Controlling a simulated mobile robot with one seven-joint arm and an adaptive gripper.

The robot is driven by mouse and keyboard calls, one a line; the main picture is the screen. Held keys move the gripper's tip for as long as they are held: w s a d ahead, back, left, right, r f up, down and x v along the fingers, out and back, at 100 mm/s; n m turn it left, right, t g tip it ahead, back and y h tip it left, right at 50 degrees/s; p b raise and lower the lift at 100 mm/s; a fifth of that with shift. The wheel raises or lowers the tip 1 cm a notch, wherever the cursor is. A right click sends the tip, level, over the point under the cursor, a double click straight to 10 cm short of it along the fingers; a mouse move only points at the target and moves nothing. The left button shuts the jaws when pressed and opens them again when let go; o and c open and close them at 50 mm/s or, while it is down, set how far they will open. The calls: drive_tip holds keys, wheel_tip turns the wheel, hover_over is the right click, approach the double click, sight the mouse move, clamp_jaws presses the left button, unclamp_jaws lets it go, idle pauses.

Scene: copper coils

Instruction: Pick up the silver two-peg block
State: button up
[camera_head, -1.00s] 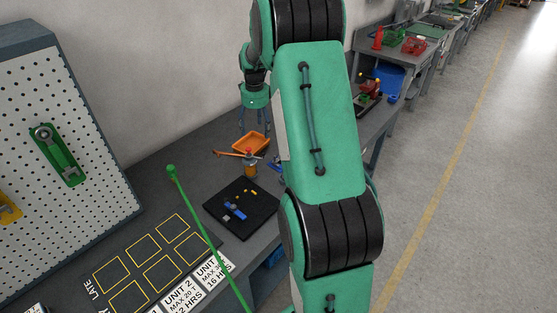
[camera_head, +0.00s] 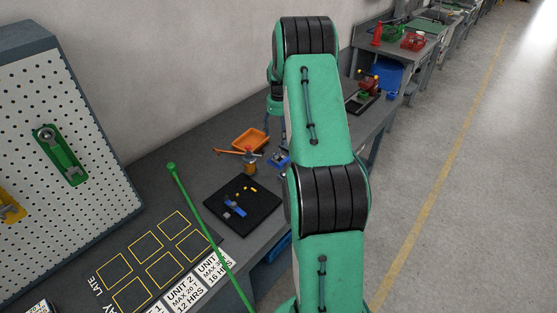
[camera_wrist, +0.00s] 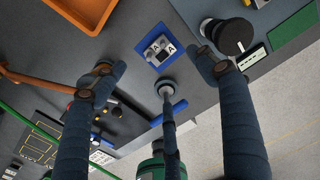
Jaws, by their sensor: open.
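The silver two-peg block (camera_wrist: 158,48) appears to sit on a small blue tray with "A" labels (camera_wrist: 149,59) in the upper middle of the wrist view. In the head view the blue tray (camera_head: 279,160) is on the bench beside my arm, too small to make out the block clearly. My gripper (camera_wrist: 160,76) has its fingers spread, two at the sides and one at the bottom middle, and nothing is between them. The block is beyond the fingertips, apart from them. In the head view my gripper is mostly hidden behind my arm.
An orange bin (camera_head: 250,139) and an orange-brown copper coil stand (camera_head: 249,160) are close by on the left. A black mat (camera_head: 242,207) with small blue and yellow parts is nearer. A green rod (camera_head: 196,212) crosses the bench front. A black round part (camera_wrist: 232,36) is right of the tray.

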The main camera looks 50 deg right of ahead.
drive_tip(key=b, duration=0.1)
hover_over(278, 158)
drive_tip(key=shift+s+f, duration=0.15)
drive_tip(key=shift+f, duration=4.15)
drive_tip(key=shift+f+b, duration=0.5)
drive_tip(key=shift+f, duration=2.05)
drive_tip(key=shift+c, duration=0.2)
drive_tip(key=c, duration=1.7)
